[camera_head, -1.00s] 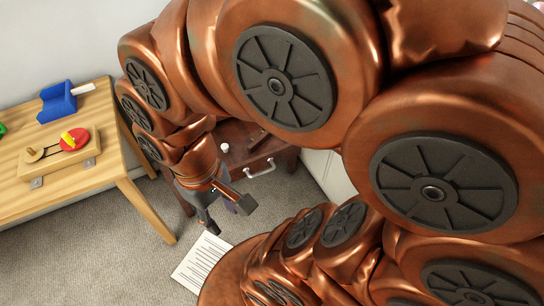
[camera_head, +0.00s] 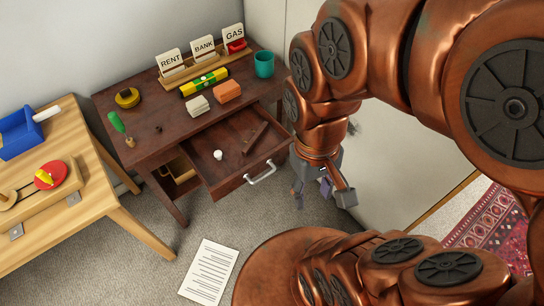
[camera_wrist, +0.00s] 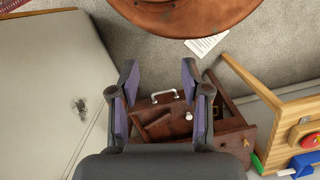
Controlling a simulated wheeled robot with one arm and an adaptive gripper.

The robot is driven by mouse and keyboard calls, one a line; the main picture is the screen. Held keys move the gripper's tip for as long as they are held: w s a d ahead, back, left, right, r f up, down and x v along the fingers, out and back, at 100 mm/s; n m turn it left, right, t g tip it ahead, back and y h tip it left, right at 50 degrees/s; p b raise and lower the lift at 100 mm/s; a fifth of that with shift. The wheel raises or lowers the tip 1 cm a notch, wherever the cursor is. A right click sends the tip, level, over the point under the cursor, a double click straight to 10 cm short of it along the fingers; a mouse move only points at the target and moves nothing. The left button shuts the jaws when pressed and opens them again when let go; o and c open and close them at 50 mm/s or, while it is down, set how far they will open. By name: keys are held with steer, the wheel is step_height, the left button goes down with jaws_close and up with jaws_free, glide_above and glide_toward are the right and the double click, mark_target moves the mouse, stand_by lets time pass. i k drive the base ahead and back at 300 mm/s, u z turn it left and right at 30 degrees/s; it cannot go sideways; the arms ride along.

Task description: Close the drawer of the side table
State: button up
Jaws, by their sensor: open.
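The side table (camera_head: 142,102) is dark brown wood and stands against the wall in the head view. Its drawer (camera_head: 232,184) is pulled well out, with a silver bar handle (camera_head: 260,173) on the front. A small white round thing (camera_head: 218,155) and a brown stick-like piece (camera_head: 255,138) lie inside. My gripper (camera_head: 322,196) is open and empty, right of the drawer front and apart from it. In the wrist view my gripper's fingers (camera_wrist: 160,70) are spread, and the drawer handle (camera_wrist: 165,97) shows between them.
The tabletop holds a letter rack (camera_head: 195,68), a teal mug (camera_head: 264,64), a yellow-green bar (camera_head: 204,83), orange (camera_head: 227,92) and pale (camera_head: 197,106) blocks. A light wood table (camera_head: 90,205) stands at left. A paper sheet (camera_head: 208,272) lies on the carpet.

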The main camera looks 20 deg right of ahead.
mark_target(221, 178)
steer(key=z, duration=1.55)
steer(key=k, duration=0.9)
steer(key=u, duration=1.5)
steer(key=i, duration=0.5)
steer(key=u, duration=0.1)
